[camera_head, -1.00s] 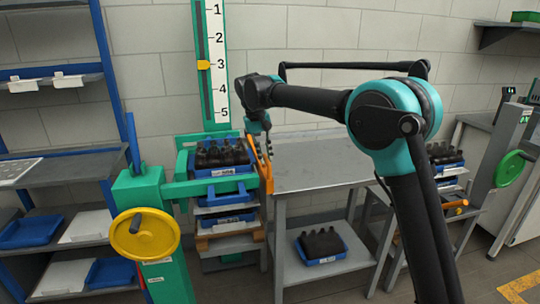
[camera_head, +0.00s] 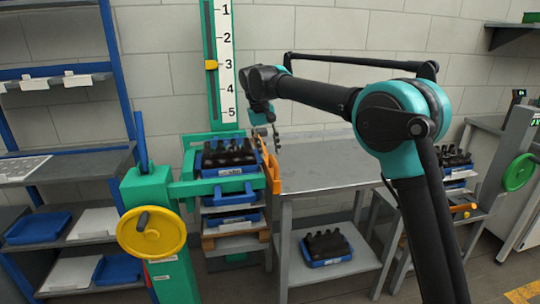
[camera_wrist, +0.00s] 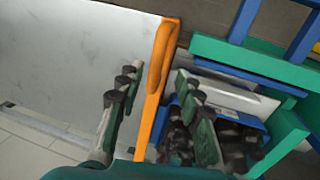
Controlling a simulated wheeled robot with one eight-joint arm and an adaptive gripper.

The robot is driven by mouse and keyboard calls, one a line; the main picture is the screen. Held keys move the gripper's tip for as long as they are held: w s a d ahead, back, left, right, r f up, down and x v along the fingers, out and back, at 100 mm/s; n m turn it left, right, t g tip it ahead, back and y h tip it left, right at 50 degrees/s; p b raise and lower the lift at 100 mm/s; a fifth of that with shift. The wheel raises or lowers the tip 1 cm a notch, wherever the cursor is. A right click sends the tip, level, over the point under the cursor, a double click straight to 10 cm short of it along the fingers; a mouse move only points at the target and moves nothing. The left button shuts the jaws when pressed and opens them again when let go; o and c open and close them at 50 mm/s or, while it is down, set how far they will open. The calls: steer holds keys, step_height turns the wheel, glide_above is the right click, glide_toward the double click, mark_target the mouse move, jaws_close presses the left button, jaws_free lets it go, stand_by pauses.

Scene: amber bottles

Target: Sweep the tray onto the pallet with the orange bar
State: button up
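A blue tray (camera_head: 254,170) holds several dark bottles and sits at the top of the green lift frame (camera_head: 190,188). The orange bar (camera_head: 271,168) stands at the tray's right side, between it and the grey table. In the wrist view the orange bar (camera_wrist: 150,119) runs lengthwise between my two fingers, with the blue tray (camera_wrist: 255,122) and its bottles to the right. My gripper (camera_head: 274,136) is near the bar's upper end; in the wrist view my gripper (camera_wrist: 158,105) is open, its fingers apart from the bar. A wooden pallet (camera_head: 236,241) shows partly, low under the trays.
A bare grey table (camera_head: 320,165) is right of the bar, with another tray of bottles (camera_head: 328,261) on its lower shelf. A yellow handwheel (camera_head: 151,233) is front left. A numbered scale (camera_head: 224,60) stands behind. Blue shelving (camera_head: 65,150) is at left.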

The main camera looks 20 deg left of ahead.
step_height(320, 180, up, 9)
steer(key=s+a, duration=0.1)
steer(key=shift+a, duration=0.3)
steer(key=shift+d, duration=0.1)
steer(key=w+d+f+m+y, duration=0.15)
steer(key=d+f, duration=0.25)
steer(key=d, duration=0.7)
steer(key=w+d+f+m, duration=0.15)
steer(key=d+f, duration=0.25)
steer(key=d, duration=0.6)
steer(key=w+d+f, duration=0.2)
steer(key=d+f, duration=0.2)
steer(key=d, duration=0.7)
steer(key=s+d+f+m+t, duration=0.1)
steer(key=s+d+f, duration=0.4)
steer(key=d, duration=0.3)
steer(key=s+d+f+m+t, duration=0.1)
steer(key=s+d+f+m, duration=0.1)
steer(key=s+d+f, duration=0.5)
steer(key=s+d+f+m+t, duration=0.1)
steer(key=s+d+f, duration=0.7)
steer(key=s, duration=0.3)
steer(key=shift+d+f, duration=0.2)
steer(key=shift+d, duration=0.45)
